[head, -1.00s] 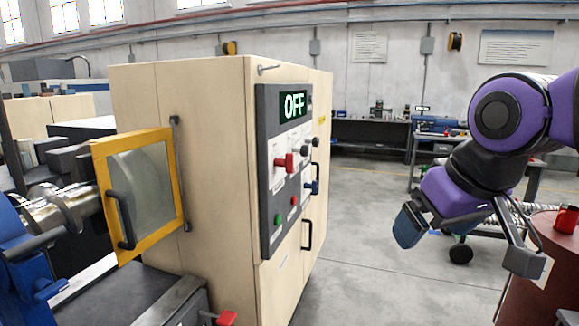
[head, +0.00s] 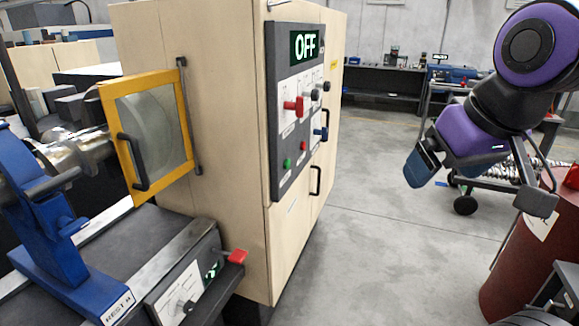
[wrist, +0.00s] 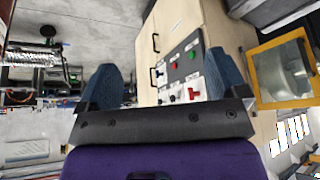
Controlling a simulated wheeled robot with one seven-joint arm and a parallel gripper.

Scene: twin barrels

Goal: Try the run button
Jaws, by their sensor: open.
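The dark control panel (head: 279,70) is on the front of the tan cabinet, with its lit display (head: 305,44) reading OFF. A green button (head: 287,163) sits low on the panel, with a red button (head: 303,146) to its right. The green button also shows in the wrist view (wrist: 193,56). I cannot read the button labels. My gripper (head: 478,184) is open and empty, in the air to the right of the panel, well apart from it. In the wrist view, the panel shows beyond my blue fingers (wrist: 165,82).
A yellow-framed door (head: 110,108) stands out at the left. A dark red barrel (head: 520,262) stands at right. The floor (head: 385,240) between is clear.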

